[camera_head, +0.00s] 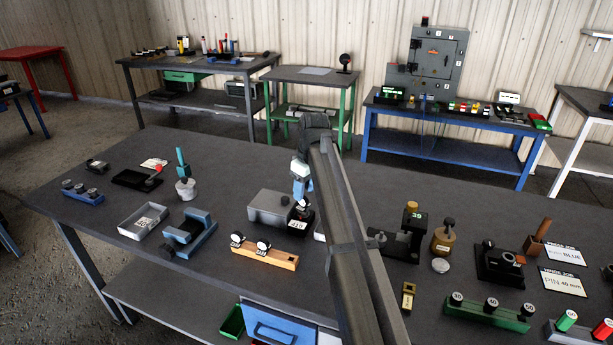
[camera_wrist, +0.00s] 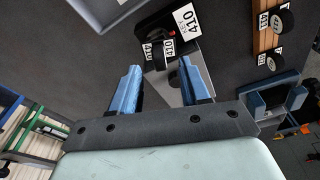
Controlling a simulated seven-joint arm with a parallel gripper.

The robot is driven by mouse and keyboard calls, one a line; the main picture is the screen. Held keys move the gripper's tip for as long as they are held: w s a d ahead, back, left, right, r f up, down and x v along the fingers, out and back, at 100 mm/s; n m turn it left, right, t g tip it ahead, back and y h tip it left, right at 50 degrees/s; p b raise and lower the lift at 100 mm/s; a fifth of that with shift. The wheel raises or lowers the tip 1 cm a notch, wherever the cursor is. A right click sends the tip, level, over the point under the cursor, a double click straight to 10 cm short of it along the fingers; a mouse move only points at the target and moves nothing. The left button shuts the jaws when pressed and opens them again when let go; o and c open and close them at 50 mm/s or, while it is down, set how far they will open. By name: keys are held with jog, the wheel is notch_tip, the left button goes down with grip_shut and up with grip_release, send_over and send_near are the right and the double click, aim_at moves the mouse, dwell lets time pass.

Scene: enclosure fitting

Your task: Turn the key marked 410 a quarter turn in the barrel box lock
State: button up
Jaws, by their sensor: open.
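A black-headed key (camera_head: 302,204) with a white tag stands at the black part. In the wrist view its tag (camera_wrist: 168,47) reads 410. I cannot tell how deep it sits or how far it is turned. My gripper (camera_head: 301,182) is just above the lock, pointing down. Its blue fingers (camera_wrist: 160,70) are apart and empty, with the grey box showing between them.
A wooden rack (camera_head: 275,257) with two black-headed, tagged keys lies in front of the lock. A blue cradle (camera_head: 205,240) and a grey tray (camera_head: 128,228) stand to the left. Black and brass fixtures (camera_head: 408,238) stand to the right, beyond my arm.

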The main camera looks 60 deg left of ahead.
aim_at(303, 204)
jog(key=shift+s+a+f, duration=0.1)
jog(key=shift+a+f, duration=0.05)
jog(key=shift+f, duration=0.8)
jog(key=shift+a+f, duration=0.1)
jog(key=shift+f, duration=0.8)
jog(key=shift+c, duration=0.3)
grip_shut()
